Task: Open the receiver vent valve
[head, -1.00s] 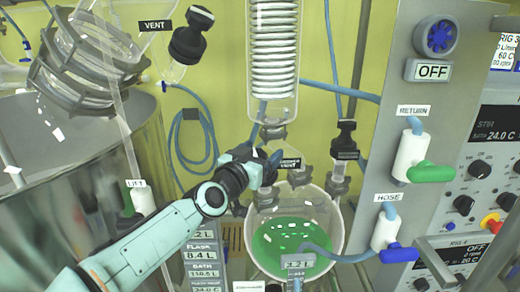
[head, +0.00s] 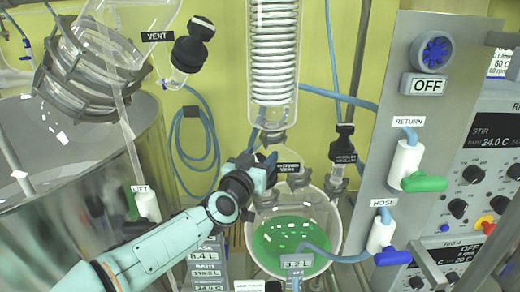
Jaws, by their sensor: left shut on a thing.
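The receiver (head: 318,215) is a round glass flask with green liquid, below the coiled condenser (head: 274,60). A small black label (head: 289,168), apparently for the receiver vent, shows at its neck. My left gripper (head: 266,168) is at the left side of this neck, beside the label. It is shut on a small part there with a bit of blue showing, apparently the receiver vent valve's handle. The fingers hide most of the valve, so I cannot tell how far it is turned. My right gripper is not in view.
A black-capped valve (head: 347,150) stands at the receiver's right neck. The panel at right carries a green return handle (head: 424,183) and a blue hose handle (head: 393,258). A large metal vessel (head: 70,190) stands at left. A blue hose (head: 340,257) crosses the receiver's front.

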